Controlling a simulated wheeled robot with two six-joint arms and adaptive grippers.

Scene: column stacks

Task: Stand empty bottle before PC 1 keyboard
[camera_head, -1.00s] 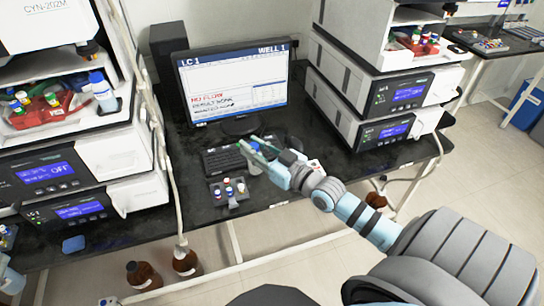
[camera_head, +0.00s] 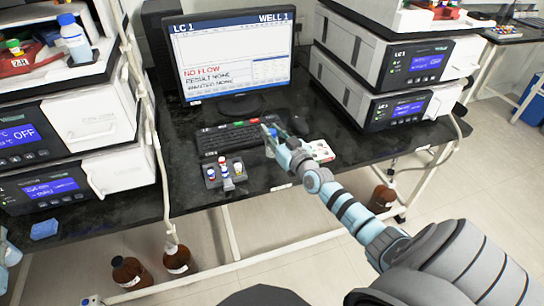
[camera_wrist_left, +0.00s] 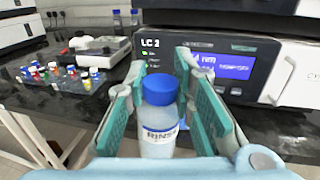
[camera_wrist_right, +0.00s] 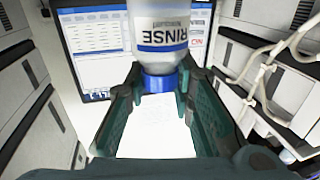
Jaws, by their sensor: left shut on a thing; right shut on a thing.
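The PC keyboard (camera_head: 222,138) lies on the black bench in front of the monitor (camera_head: 232,60), whose screen reads LC 1 and WELL 1. My right gripper (camera_head: 275,140) is at the keyboard's right end in the head view. It is shut on a RINSE bottle (camera_wrist_right: 163,35), which appears cap down in the right wrist view, the blue cap (camera_wrist_right: 160,84) between the fingers (camera_wrist_right: 160,105). The arm mostly hides this bottle in the head view. My left gripper (camera_wrist_left: 162,115) is shut on another RINSE bottle (camera_wrist_left: 158,130) with a blue cap. Fill levels are unclear.
A small vial rack (camera_head: 225,173) stands in front of the keyboard. A mouse (camera_head: 299,125) lies to its right. Instrument stacks (camera_head: 385,75) flank the monitor. Another blue-capped bottle (camera_head: 74,42) stands on the left stack. Brown bottles (camera_head: 130,272) stand below the bench.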

